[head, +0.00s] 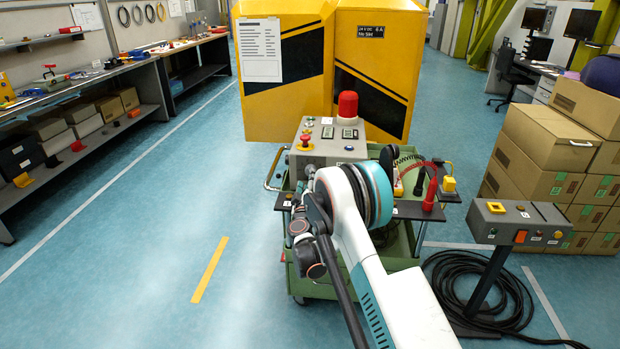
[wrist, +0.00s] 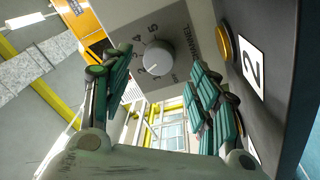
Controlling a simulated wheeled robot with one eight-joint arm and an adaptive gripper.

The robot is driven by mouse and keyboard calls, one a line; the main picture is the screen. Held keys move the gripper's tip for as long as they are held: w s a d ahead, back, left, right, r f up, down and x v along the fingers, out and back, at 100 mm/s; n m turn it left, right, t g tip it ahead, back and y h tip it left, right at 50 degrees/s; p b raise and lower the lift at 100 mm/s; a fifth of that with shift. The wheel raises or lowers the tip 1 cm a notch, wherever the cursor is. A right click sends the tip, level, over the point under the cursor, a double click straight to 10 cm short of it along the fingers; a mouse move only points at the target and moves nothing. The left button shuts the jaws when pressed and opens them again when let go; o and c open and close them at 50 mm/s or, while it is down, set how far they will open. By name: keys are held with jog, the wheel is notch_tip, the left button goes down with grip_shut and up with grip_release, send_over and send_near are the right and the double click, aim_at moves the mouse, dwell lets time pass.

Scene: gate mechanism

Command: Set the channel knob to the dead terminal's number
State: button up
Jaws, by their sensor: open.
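The channel knob (wrist: 157,57), a pale round knob, sits on a grey panel (wrist: 185,35) marked with numbers and "CHANNEL" in the wrist view. Its dark pointer line seems to face the low-number end of the scale; I cannot tell the exact number. My gripper (wrist: 160,64) is open, its green-padded fingers either side of the knob in the picture, with no visible contact. In the head view, my arm hides the knob. Which terminal is dead cannot be told.
A grey control box (head: 322,150) with a red lamp (head: 348,104) and red stop button stands on a green cart (head: 330,287). A pedestal box (head: 519,222) stands to the right above coiled black cable (head: 480,295). Open blue floor lies left.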

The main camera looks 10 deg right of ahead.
jog(key=v, duration=0.7)
jog(key=shift+s+f, duration=0.1)
jog(key=shift+s, duration=0.15)
dwell(1.7)
